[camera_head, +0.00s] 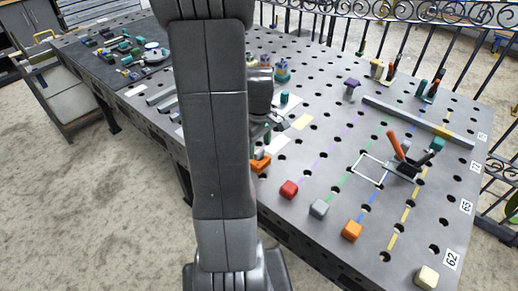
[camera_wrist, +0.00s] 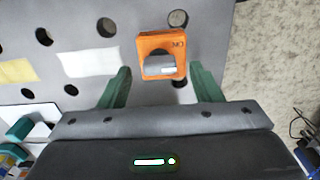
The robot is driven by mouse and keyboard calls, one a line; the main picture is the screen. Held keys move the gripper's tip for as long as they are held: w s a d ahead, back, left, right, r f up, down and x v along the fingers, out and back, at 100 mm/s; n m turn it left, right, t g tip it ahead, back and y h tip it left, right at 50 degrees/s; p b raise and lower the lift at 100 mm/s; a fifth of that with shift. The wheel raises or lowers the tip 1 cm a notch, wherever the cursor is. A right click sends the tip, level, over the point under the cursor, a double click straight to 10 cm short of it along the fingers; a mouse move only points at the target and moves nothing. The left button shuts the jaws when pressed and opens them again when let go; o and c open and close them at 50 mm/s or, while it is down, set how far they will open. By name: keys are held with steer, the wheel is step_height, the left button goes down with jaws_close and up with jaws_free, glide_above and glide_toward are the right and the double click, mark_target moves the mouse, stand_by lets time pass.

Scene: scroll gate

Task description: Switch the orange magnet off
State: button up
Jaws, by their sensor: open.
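The orange magnet (camera_wrist: 147,44) is a square block with a grey knob (camera_wrist: 159,65) on its face, in the wrist view. Small lettering near its far right corner looks like "ON", seen upside down. My gripper (camera_wrist: 159,76) is open, with one green finger to the left of the magnet and one to the right, and a gap on both sides. Nothing is held. In the head view the orange magnet (camera_head: 260,163) sits near the table's front edge, partly hidden by my arm.
A pale label (camera_wrist: 90,62) lies left of the magnet. The table's edge (camera_wrist: 226,50) is close to the magnet's right in the wrist view.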

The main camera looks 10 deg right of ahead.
steer(key=shift+f, duration=1.15)
steer(key=c, duration=1)
steer(key=shift+m, duration=0.4)
steer(key=m+b, duration=0.1)
steer(key=m, duration=0.2)
steer(key=shift+m, duration=0.4)
steer(key=m, duration=0.4)
steer(key=shift+b, duration=0.3)
steer(key=m, duration=0.9)
steer(key=shift+r+b, duration=0.1)
steer(key=shift+b, duration=0.3)
